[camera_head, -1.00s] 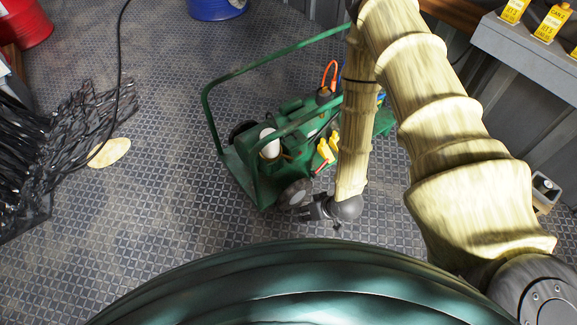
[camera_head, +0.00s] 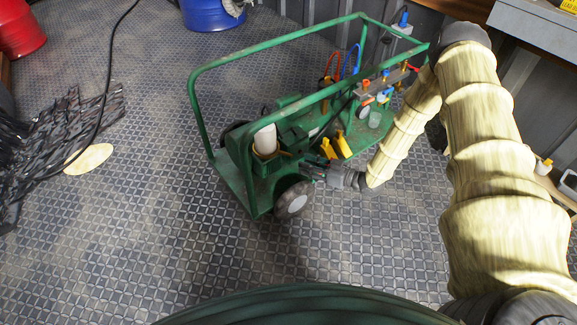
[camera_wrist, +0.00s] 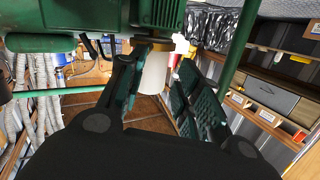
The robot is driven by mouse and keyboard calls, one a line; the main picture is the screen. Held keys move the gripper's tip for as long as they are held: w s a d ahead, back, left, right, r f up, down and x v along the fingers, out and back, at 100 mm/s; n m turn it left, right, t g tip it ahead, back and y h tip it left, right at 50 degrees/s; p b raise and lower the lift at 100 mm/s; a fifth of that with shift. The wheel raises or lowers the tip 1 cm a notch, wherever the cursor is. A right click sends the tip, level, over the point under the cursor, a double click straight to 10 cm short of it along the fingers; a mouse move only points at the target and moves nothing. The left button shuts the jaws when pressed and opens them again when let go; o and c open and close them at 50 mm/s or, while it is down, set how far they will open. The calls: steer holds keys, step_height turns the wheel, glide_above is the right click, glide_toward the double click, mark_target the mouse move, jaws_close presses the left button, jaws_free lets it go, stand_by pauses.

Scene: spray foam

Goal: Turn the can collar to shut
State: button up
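The white can (camera_head: 265,139) stands upright on the green cart, with a yellowish collar (camera_head: 266,154) around its lower end. In the wrist view the white can (camera_wrist: 155,73) shows beyond and between my fingers, with the brass-coloured collar (camera_wrist: 153,44) above it. My gripper (camera_head: 313,170) is at the cart's near side, right of the can and apart from it. In the wrist view my gripper (camera_wrist: 155,80) has its two fingers spread, with nothing held between them.
The green cart (camera_head: 232,179) has a tubular rail (camera_head: 275,41) above its load and a wheel (camera_head: 293,199) below my gripper. Yellow clamps (camera_head: 341,146) sit close by. Black strips (camera_head: 62,137) lie on the left. The floor in front is clear.

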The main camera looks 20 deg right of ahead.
mark_target(288, 155)
steer(key=w+a+b, duration=0.1)
steer(key=w+b, duration=0.1)
steer(key=w+a+f+n+y+b, duration=0.1)
steer(key=w+a+b, duration=0.1)
steer(key=w, duration=0.1)
steer(key=w+a+n+b, duration=0.1)
steer(key=w+a+b, duration=0.1)
steer(key=w, duration=0.1)
steer(key=shift+f+y, duration=0.25)
steer(key=shift+y, duration=0.15)
stand_by(0.3)
jaws_close()
